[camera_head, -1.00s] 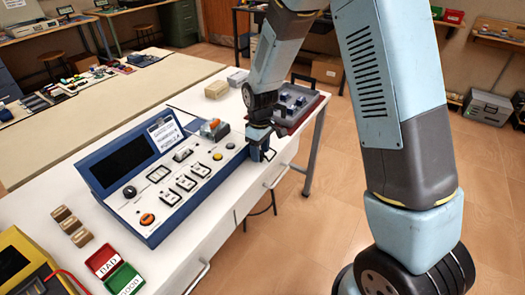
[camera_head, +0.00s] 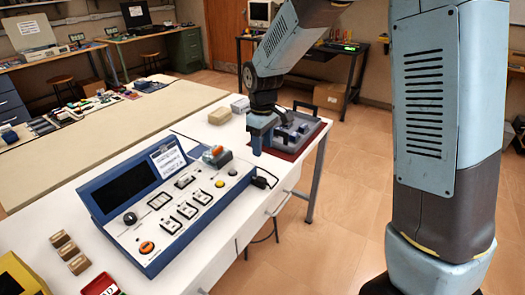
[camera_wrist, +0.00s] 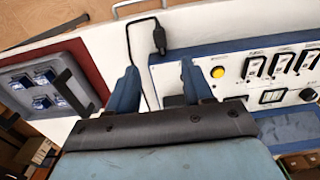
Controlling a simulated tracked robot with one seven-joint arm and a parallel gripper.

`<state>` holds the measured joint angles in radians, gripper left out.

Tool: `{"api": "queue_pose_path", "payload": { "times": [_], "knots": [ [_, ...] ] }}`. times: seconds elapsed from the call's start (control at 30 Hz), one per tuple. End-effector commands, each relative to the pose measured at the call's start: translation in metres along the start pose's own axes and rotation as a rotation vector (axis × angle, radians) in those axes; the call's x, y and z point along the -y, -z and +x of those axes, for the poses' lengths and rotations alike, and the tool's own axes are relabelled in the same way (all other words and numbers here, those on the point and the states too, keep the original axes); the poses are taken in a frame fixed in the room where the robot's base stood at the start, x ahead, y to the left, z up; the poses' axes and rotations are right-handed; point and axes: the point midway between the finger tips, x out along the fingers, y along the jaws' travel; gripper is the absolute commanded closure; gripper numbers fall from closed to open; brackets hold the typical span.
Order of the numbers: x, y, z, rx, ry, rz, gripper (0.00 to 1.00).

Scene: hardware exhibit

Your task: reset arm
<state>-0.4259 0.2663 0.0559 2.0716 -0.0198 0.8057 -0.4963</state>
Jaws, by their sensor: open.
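My gripper (camera_head: 262,142) is open and empty in the head view, above the white table between the blue control panel and the grey tray. In the wrist view my gripper (camera_wrist: 158,85) shows two blue fingers spread apart, with only the tabletop, a black cable and the panel's edge beyond them. The blue control panel (camera_head: 190,245) has a dark screen, a yellow button, an orange button and several switches. It also shows at the right of the wrist view (camera_wrist: 222,50).
The grey tray (camera_head: 312,123) with blue parts stands on a dark red mat at the table's right end. A black cable with a plug (camera_wrist: 158,38) lies beside the panel. Small tan blocks (camera_head: 64,243) stand at the left. Open floor (camera_head: 350,190) lies right of the table.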

Motion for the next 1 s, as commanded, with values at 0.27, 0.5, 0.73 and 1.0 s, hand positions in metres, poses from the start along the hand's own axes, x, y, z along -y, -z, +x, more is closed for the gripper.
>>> {"api": "queue_pose_path", "payload": {
  "times": [0.27,0.5,0.73,1.0],
  "knots": [
    [0.0,0.0,-0.001,0.0,0.0,0.0,0.49],
    [-0.006,-0.016,-0.02,-0.022,-0.016,0.049,0.49],
    [-0.015,-0.067,-0.071,-0.085,-0.058,0.198,0.49],
    [-0.013,-0.132,-0.121,-0.165,-0.107,0.381,0.49]
  ]
}}
